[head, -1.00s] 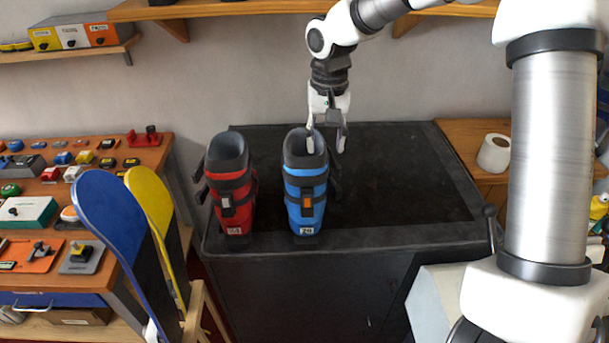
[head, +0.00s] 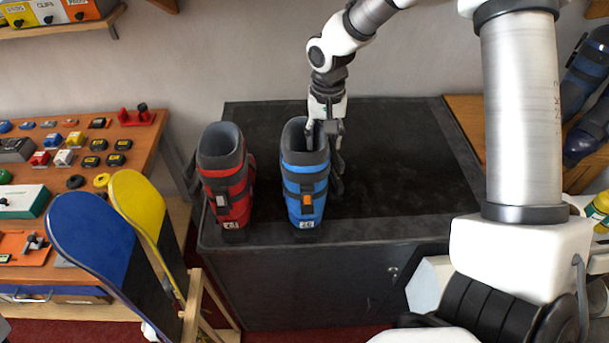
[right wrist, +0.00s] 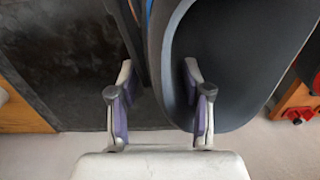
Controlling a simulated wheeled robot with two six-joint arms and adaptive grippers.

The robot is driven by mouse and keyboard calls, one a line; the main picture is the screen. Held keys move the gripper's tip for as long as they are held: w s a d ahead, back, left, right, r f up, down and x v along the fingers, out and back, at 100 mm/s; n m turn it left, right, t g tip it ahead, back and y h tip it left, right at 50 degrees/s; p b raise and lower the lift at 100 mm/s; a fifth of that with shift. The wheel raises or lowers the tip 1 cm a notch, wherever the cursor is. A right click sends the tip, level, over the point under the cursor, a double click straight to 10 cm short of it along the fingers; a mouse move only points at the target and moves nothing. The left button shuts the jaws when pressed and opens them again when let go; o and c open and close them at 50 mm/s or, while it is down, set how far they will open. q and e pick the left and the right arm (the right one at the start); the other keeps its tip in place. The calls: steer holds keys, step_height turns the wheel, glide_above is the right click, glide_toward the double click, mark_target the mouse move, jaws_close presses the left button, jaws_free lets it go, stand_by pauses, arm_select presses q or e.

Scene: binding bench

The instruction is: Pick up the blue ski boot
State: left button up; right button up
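The blue ski boot (head: 304,187) stands upright on the black-topped cabinet (head: 395,190), its dark liner opening facing up. My right gripper (head: 325,137) points down at the boot's cuff, on its right side. In the right wrist view the gripper (right wrist: 160,98) is open, one finger inside the dark liner and the other outside. The boot's cuff (right wrist: 165,40) passes between them, with gaps showing. The red ski boot (head: 228,190) stands upright just left of the blue one. My left gripper is not in view.
Blue (head: 92,235) and yellow (head: 138,200) skis or boards stand in a wooden rack at front left. A workbench (head: 150,150) with small items is at left. The cabinet top right of the blue boot is clear. More dark blue boots (head: 590,120) show at far right.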

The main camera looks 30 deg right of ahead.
steer(key=shift+s+a+r, duration=0.25)
jaws_close()
steer(key=shift+w+d, duration=0.1)
